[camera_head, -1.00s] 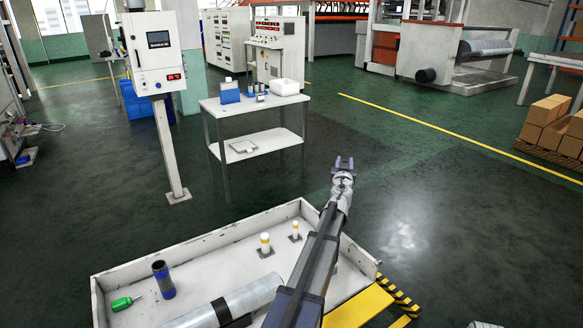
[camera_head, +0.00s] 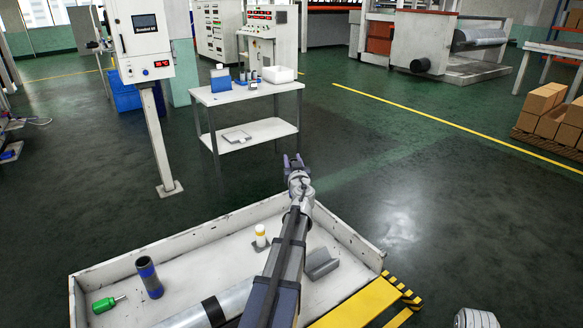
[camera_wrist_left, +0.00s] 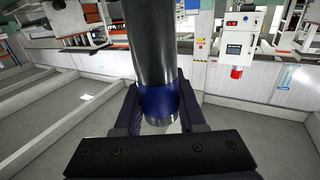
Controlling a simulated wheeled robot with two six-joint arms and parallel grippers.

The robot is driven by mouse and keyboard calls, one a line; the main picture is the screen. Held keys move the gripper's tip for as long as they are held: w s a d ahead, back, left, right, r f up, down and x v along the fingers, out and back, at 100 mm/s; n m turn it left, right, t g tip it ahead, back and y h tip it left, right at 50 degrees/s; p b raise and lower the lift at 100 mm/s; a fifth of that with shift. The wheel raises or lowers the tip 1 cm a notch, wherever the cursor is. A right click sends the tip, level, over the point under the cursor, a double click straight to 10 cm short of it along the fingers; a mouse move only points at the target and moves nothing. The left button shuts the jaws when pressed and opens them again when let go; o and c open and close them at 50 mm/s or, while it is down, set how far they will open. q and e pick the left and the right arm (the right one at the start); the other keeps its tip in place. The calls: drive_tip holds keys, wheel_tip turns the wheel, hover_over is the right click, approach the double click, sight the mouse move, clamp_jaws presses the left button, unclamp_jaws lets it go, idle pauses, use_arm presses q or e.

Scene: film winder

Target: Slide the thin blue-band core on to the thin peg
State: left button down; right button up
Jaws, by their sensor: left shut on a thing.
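My left gripper (camera_head: 295,163) is beyond the far wall of the white tray in the head view. In the left wrist view its fingers (camera_wrist_left: 157,118) are shut on a dark core with a blue band (camera_wrist_left: 159,98); the fingers are at the band. The core is hard to make out in the head view. A white peg with a yellow band (camera_head: 260,236) stands in the tray, left of my arm. The thin peg is not visible; my left arm covers part of the tray. My right gripper is not in view.
The white tray (camera_head: 180,243) also holds a standing dark tube with blue ends (camera_head: 149,278), a green-handled screwdriver (camera_head: 104,304), a long grey roll (camera_head: 185,318) and a grey angled block (camera_head: 320,263). A white table (camera_head: 245,93) stands beyond, with open floor between.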

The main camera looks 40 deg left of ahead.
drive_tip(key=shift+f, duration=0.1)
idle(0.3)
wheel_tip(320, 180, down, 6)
drive_tip(key=b, duration=0.5)
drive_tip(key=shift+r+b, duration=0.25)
drive_tip(key=shift+b, duration=0.05)
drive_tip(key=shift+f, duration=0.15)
idle(0.6)
